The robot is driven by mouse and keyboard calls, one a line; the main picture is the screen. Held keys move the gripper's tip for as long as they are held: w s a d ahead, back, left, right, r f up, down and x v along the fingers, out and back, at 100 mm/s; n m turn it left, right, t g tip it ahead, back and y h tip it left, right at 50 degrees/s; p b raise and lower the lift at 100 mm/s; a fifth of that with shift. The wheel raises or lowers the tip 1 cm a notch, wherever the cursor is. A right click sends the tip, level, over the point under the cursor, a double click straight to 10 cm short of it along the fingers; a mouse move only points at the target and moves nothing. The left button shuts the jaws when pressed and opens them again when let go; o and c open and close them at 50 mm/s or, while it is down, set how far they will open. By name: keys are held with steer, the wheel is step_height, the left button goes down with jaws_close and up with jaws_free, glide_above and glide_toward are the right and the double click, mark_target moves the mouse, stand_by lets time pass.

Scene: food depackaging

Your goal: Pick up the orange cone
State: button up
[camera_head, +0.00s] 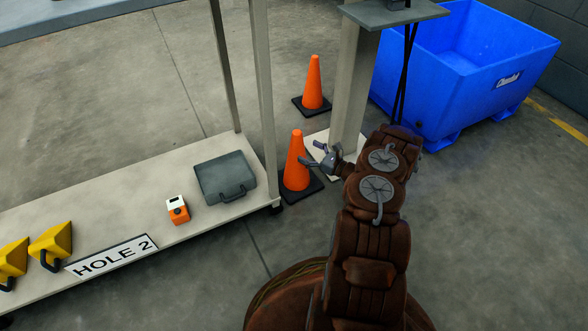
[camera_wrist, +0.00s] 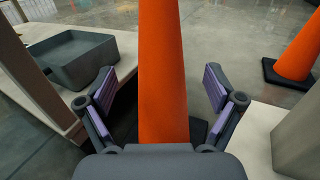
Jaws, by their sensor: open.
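Two orange cones with black bases stand upright on the floor. The nearer orange cone (camera_head: 297,163) is beside the end of the low shelf, and my gripper (camera_head: 312,155) is at its upper right side. In the wrist view this cone (camera_wrist: 164,70) rises between the two open fingers of my gripper (camera_wrist: 160,95), with gaps visible on both sides. Its tip is out of the wrist view and its lower part is hidden by my gripper. The farther orange cone (camera_head: 313,84) stands behind it and also shows at the right of the wrist view (camera_wrist: 300,50).
A pale shelf (camera_head: 110,195) with upright posts holds a grey case (camera_head: 225,177), an orange device (camera_head: 178,210) and yellow objects (camera_head: 50,242). A pale column (camera_head: 352,85) stands close right of the cones. A blue bin (camera_head: 425,85) is at upper right.

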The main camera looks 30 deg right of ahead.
mark_target(303, 150)
steer(key=shift+w+a+f+b, duration=0.15)
steer(key=shift+w+f+b, duration=0.1)
steer(key=shift+w+b, duration=0.45)
steer(key=b+x, duration=0.1)
steer(key=x, duration=0.2)
steer(key=shift+f, duration=0.15)
steer(key=shift+w+a+b, duration=0.3)
steer(key=shift+w+b, duration=0.1)
steer(key=shift+w, duration=0.15)
jaws_close()
